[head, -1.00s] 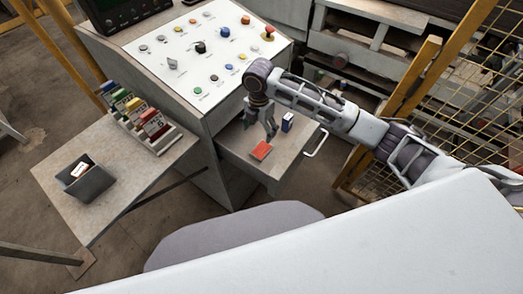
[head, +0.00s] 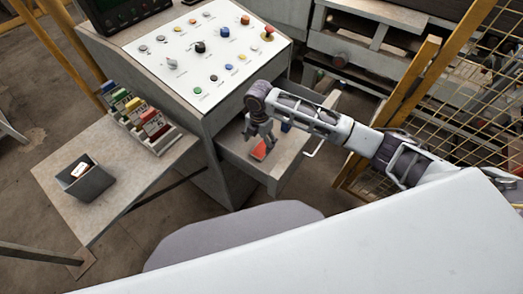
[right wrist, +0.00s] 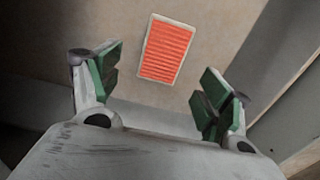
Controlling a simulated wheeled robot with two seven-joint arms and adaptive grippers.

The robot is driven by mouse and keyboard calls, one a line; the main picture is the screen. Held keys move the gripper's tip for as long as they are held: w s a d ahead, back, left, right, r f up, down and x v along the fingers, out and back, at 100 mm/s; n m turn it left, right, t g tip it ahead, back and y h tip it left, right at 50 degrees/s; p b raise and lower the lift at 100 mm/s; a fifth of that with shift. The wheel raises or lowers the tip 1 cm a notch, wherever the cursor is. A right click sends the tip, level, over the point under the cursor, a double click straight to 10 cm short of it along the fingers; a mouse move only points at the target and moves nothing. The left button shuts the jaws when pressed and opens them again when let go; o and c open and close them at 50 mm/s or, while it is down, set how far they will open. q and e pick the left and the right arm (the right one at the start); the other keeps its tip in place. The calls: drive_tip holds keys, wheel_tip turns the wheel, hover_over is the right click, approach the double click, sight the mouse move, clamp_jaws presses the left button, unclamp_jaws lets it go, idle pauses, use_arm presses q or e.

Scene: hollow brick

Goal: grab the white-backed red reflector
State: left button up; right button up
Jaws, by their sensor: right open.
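The red reflector (head: 260,150) lies flat in the open drawer (head: 238,153) under the control panel. In the right wrist view the reflector (right wrist: 167,50) shows its ribbed red face with a thin pale rim, on the drawer's tan floor. My right gripper (head: 262,138) points down over the drawer, close above the reflector and partly covering it in the head view. Its green-padded fingers (right wrist: 158,93) are spread wide with nothing between them. The reflector lies ahead of the fingertips, between their lines. My left gripper is not in view.
The drawer handle (head: 316,143) sticks out at right. A side table (head: 60,180) at left holds a grey bin (head: 92,184) and a rack of coloured boxes (head: 165,143). A yellow mesh fence (head: 470,90) stands at right.

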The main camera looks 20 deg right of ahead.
sight(260, 151)
drive_tip(key=shift+f, duration=0.15)
drive_tip(key=shift+s+f, duration=0.2)
drive_tip(key=shift+f, duration=2.25)
drive_tip(key=c, duration=1.1)
